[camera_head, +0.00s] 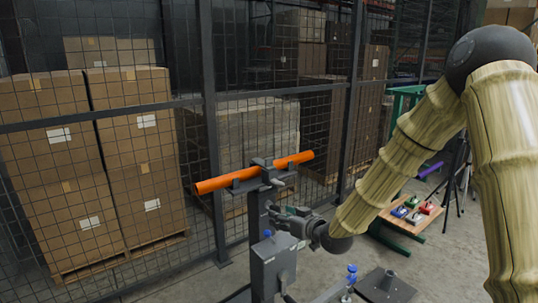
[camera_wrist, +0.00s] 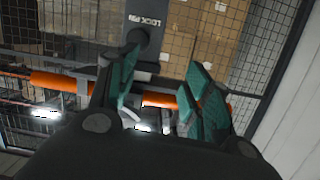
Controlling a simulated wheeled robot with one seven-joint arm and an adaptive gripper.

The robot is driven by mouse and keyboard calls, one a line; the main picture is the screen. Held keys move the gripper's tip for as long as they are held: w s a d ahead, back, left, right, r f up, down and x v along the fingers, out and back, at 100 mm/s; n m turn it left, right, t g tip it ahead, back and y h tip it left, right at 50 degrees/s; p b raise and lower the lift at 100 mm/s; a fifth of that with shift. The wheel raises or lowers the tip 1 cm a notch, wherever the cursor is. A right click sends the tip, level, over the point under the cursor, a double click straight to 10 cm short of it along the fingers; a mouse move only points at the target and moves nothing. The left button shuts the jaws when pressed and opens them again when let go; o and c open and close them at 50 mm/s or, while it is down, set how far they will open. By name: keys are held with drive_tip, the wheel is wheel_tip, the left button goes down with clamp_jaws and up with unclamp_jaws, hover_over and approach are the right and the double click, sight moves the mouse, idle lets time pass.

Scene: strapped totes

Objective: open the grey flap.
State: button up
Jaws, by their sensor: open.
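An orange tube (camera_head: 215,183) lies across a dark grey stand head (camera_head: 265,172). It also shows in the wrist view (camera_wrist: 60,82), behind my fingers. In the wrist view a grey plate (camera_wrist: 146,42) with a round dark knob and upside-down "LOCK PIN" lettering is at upper middle, ahead of my fingertips. I cannot tell for certain which grey part is the flap. My gripper (camera_head: 283,213) is beside the post, below the tube. Its teal fingers (camera_wrist: 158,90) are spread apart, with nothing between them that I can see held. My gripper body hides the wrist view's lower part.
A grey box (camera_head: 273,263) with a blue knob is on the stand's post, just below my gripper. A mesh fence (camera_head: 209,130) runs behind, with stacked cartons (camera_head: 140,125) beyond. A small wooden table (camera_head: 397,222) with coloured items stands at right.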

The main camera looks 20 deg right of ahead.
sight(269, 158)
drive_tip(key=w+d+r+n+t+y, duration=0.1)
drive_tip(key=w+d+r, duration=0.1)
drive_tip(key=r, duration=0.6)
drive_tip(key=w+d+r+t, duration=0.1)
drive_tip(key=r+t, duration=0.1)
drive_tip(key=r, duration=0.5)
drive_tip(key=p+x, duration=0.4)
drive_tip(key=x, duration=0.7)
drive_tip(key=shift+a, duration=0.1)
clamp_jaws()
